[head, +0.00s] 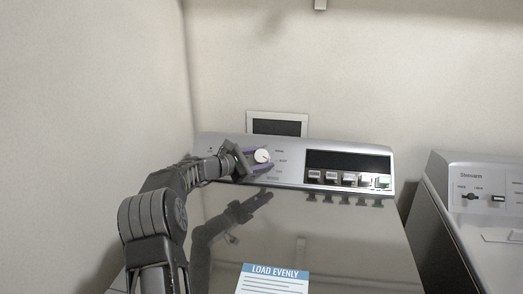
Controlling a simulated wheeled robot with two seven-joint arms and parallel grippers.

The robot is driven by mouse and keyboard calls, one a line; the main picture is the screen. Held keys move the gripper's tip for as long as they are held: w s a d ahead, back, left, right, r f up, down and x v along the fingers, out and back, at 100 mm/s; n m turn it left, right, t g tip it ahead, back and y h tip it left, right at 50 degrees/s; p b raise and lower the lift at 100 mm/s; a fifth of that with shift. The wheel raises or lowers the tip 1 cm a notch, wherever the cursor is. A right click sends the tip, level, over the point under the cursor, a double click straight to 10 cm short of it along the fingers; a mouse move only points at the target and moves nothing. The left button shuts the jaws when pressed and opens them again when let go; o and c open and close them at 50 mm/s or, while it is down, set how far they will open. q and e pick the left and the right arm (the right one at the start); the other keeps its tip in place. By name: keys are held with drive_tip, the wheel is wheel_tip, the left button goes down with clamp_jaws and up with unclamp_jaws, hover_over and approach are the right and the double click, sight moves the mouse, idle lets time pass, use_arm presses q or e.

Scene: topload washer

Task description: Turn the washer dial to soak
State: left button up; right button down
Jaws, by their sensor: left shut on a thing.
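The washer (340,235) stands ahead with its lid closed. Its silver control panel runs along the back edge. The round white dial (262,156) with a red mark is on the left part of the panel, with small printed labels around it that are too small to read. My left gripper (259,158) reaches in from the left and is shut on the dial, one finger above and one below it. My right gripper is not in view.
Right of the dial are a dark display (347,161) and a row of buttons (348,178). A label reading "LOAD EVENLY" (274,272) is on the lid. A second appliance (490,215) stands at the right. A wall is close on the left.

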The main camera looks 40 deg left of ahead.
use_arm(q)
drive_tip(key=shift+m+h, duration=0.3)
drive_tip(key=o, duration=1.4)
drive_tip(key=shift+c, duration=0.2)
drive_tip(key=b+v, duration=0.1)
drive_tip(key=v, duration=0.5)
drive_tip(key=shift+s+a+r, duration=0.1)
drive_tip(key=shift+s, duration=0.15)
drive_tip(key=shift+s+a+r+b, duration=0.15)
drive_tip(key=shift+s+b, duration=0.15)
drive_tip(key=shift+s, duration=0.3)
